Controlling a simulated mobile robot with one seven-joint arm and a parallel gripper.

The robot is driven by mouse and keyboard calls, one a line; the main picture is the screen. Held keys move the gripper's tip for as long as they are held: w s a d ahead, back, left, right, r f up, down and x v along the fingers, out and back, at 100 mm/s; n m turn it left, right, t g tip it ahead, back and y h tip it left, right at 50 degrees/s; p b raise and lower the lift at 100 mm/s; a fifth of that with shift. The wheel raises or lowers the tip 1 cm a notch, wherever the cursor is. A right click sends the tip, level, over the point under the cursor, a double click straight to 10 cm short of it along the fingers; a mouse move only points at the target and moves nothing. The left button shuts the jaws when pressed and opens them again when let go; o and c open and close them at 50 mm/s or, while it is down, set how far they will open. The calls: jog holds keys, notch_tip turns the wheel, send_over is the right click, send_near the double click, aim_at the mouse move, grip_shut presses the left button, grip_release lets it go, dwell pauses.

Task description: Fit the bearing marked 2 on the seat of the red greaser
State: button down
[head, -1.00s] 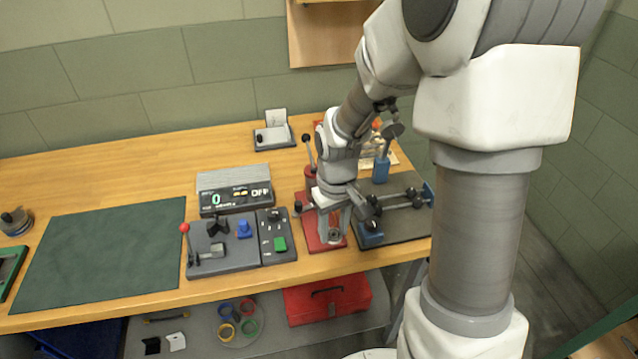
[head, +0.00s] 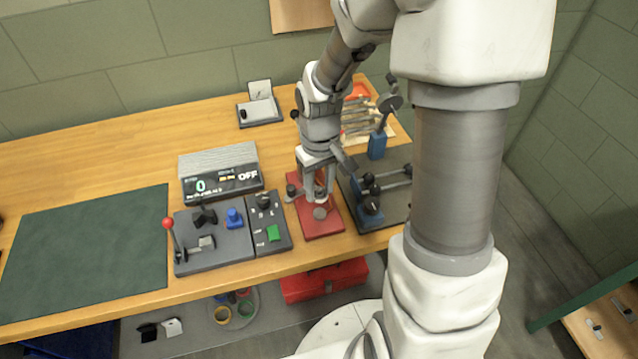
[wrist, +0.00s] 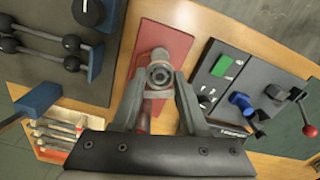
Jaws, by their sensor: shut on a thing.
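The red greaser's base plate (head: 327,228) lies near the bench's front edge; the plate also shows in the wrist view (wrist: 178,42). A grey round piece, which looks like its seat (head: 320,213), stands on the plate just in front of my gripper (head: 319,194). My gripper points down over the plate. In the wrist view my gripper (wrist: 160,84) is shut on a small grey ring, the bearing (wrist: 159,76), close to the grey seat piece (wrist: 160,54). I cannot tell whether they touch. No number is readable on the bearing. My arm hides much of the greaser's rear.
A blue fixture with dark-knobbed bars (head: 372,203) stands close on the right. A control panel with a red-knobbed lever (head: 168,224) and a display box reading OFF (head: 220,172) are on the left. The green mat (head: 85,240) is clear.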

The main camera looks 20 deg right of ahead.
aim_at(320, 212)
jog(key=shift+f+b, duration=2.15)
jog(key=shift+f, duration=0.8)
jog(key=shift+c, duration=1.8)
grip_release()
notch_tip(320, 212, up, 18)
jog(key=p, duration=0.2)
jog(key=shift+f+p, duration=0.25)
jog(key=shift+p, duration=0.05)
